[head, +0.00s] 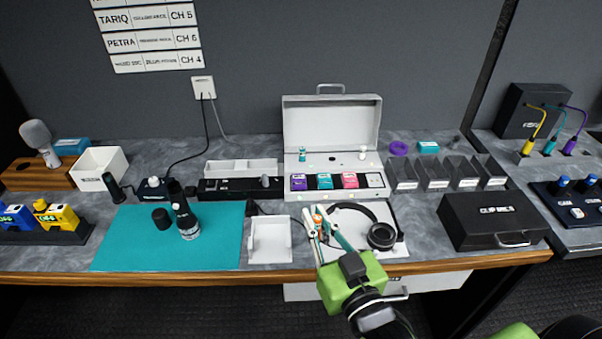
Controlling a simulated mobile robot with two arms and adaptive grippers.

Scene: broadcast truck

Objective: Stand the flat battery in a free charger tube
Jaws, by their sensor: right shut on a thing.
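My right gripper (317,213) reaches in from the bottom over the front of the bench. It is shut on a small orange-and-white piece (317,218), apparently the battery, between a white tray and headphones. The fingers hide much of it, and its tilt is hard to tell. A small black unit (153,188), cabled to the wall outlet, may be the charger; its tubes are too small to make out. A teal-and-white cylinder (302,155) and a white one (362,153) stand in the open white case (330,121). My left gripper is out of view.
The white tray (270,240) and headphones (381,235) flank my gripper. A black case (492,220) stands right. The mat's left front is clear.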

